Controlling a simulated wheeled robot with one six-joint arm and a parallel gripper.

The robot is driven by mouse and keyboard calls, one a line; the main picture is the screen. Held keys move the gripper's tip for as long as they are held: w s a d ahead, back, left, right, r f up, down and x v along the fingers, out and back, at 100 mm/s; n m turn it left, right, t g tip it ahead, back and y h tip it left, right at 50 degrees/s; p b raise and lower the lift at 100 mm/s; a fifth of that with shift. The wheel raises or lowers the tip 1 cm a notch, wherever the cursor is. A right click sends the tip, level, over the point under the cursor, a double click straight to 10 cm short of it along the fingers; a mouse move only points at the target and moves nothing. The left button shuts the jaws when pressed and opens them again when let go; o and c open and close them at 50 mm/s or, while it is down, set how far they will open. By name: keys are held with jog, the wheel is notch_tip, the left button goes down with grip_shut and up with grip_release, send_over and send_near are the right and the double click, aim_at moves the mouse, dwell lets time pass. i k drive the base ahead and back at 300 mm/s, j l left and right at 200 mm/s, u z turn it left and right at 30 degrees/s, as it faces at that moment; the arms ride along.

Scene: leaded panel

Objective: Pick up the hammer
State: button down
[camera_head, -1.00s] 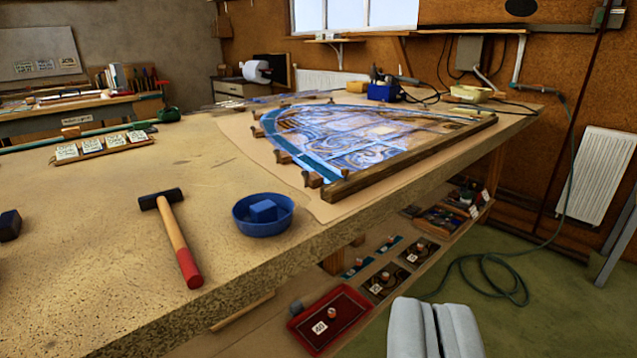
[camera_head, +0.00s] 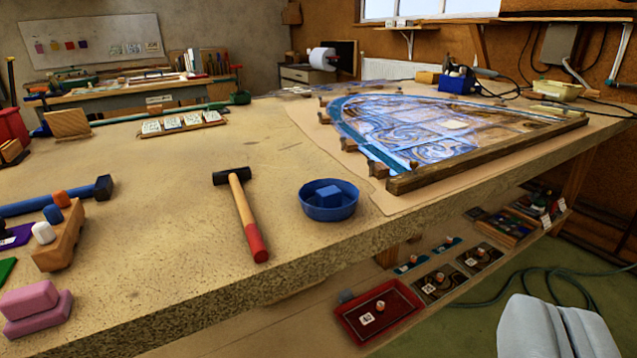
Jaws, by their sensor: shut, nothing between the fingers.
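A hammer (camera_head: 243,215) with a black head, a wooden shaft and a red grip end lies on the workbench, left of the middle of the view. Its head points away and its red end lies toward the bench's front edge. A second hammer-like tool (camera_head: 60,197) with a blue handle and dark head lies at the left. My gripper (camera_head: 556,328) shows at the bottom right as two pale grey fingers side by side, shut and empty. It is beyond the bench's front edge, well to the right of the wooden-handled hammer and apart from it.
A blue bowl (camera_head: 318,212) holding a blue block stands right of the hammer. The leaded panel (camera_head: 430,135) in its wooden frame lies farther right. A wooden block with coloured pegs (camera_head: 62,240) and pink blocks (camera_head: 36,308) are at left. The bench around the hammer is clear.

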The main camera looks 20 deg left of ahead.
aim_at(257, 249)
jog(key=j, duration=1.95)
jog(key=k+z, duration=0.05)
